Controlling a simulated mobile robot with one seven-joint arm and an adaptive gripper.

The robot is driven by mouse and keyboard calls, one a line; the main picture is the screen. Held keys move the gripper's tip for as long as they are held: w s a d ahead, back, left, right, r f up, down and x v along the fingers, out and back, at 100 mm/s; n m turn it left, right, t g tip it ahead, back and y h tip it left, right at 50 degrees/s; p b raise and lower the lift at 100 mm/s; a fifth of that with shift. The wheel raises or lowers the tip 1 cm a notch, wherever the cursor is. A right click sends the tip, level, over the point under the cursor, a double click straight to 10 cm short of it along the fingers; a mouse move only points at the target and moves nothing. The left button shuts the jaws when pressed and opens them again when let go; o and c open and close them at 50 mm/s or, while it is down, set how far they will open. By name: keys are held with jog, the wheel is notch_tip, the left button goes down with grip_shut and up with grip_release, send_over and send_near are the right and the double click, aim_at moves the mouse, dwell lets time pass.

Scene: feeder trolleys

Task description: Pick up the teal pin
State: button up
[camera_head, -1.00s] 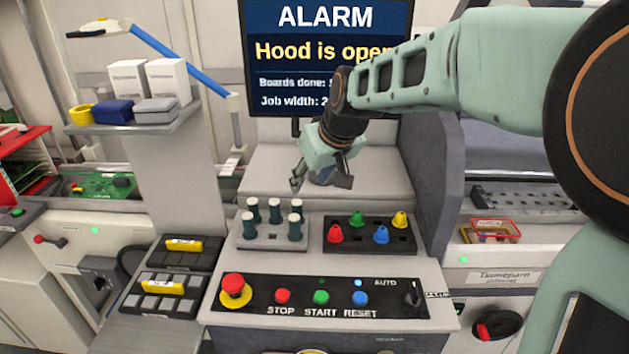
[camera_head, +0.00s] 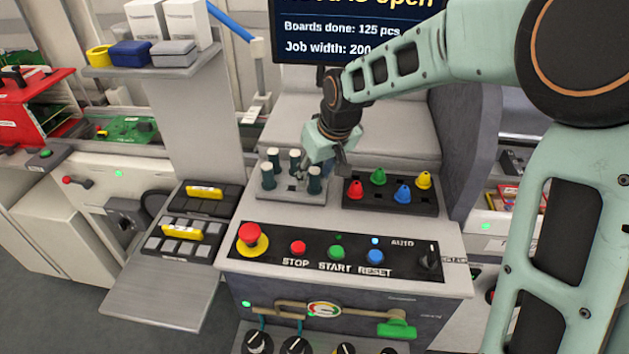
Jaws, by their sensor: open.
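Several dark teal pins with white tops, one of them at the front right (camera_head: 314,182), stand upright in a light grey holder (camera_head: 290,196) on the console top. My gripper (camera_head: 322,168) is open and points down over the right side of the holder, close to the pins there. It partly hides the back right of the holder. I cannot tell whether a finger touches a pin.
A black tray (camera_head: 388,206) with red, green, blue and yellow cones stands right of the holder. A red stop button (camera_head: 252,236) and a control panel (camera_head: 335,253) lie in front. A screen (camera_head: 345,38) stands behind.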

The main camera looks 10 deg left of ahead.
jog(key=shift+x, duration=0.95)
jog(key=shift+d, duration=0.1)
grip_shut()
jog(key=shift+r, duration=0.2)
